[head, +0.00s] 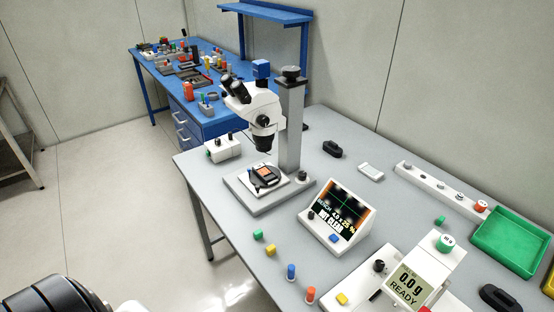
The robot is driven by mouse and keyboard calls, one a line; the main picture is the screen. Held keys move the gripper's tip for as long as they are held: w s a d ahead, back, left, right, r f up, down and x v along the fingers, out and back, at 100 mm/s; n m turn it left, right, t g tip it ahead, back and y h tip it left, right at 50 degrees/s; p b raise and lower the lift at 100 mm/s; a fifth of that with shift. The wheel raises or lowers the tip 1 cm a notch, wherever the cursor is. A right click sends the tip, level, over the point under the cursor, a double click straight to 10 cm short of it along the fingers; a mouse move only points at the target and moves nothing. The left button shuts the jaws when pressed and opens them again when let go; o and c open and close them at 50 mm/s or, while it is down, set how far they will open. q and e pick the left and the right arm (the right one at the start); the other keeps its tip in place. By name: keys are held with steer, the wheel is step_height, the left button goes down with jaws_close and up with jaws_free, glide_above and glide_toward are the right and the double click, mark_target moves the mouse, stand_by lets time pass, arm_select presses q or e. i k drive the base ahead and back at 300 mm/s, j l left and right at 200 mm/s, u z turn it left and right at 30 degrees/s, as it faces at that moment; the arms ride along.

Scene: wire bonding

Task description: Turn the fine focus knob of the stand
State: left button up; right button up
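The microscope stand has a grey upright column (291,125) on a grey base plate (247,205) on the table. A white microscope head (253,110) with dark eyepieces hangs at the column's left side. A black knob (291,72) caps the column top. A small dark knob (302,177) sits at the base's right corner. I cannot tell which knob is the fine focus knob. A dark round holder with an orange chip (265,174) lies under the lens. Neither gripper shows; only part of my own arm is at the bottom left, well away from the stand.
Several small coloured pieces lie along the table's front edge. A green tray (511,242) is at right. The floor left of the table is clear.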

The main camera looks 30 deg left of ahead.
mark_target(302, 175)
steer(key=i+j+z, duration=0.25)
steer(key=j, duration=0.4)
steer(key=j+z, duration=0.25)
steer(key=j, duration=0.35)
steer(key=i+j+z, duration=0.1)
steer(key=j+z, duration=0.15)
steer(key=j, duration=0.45)
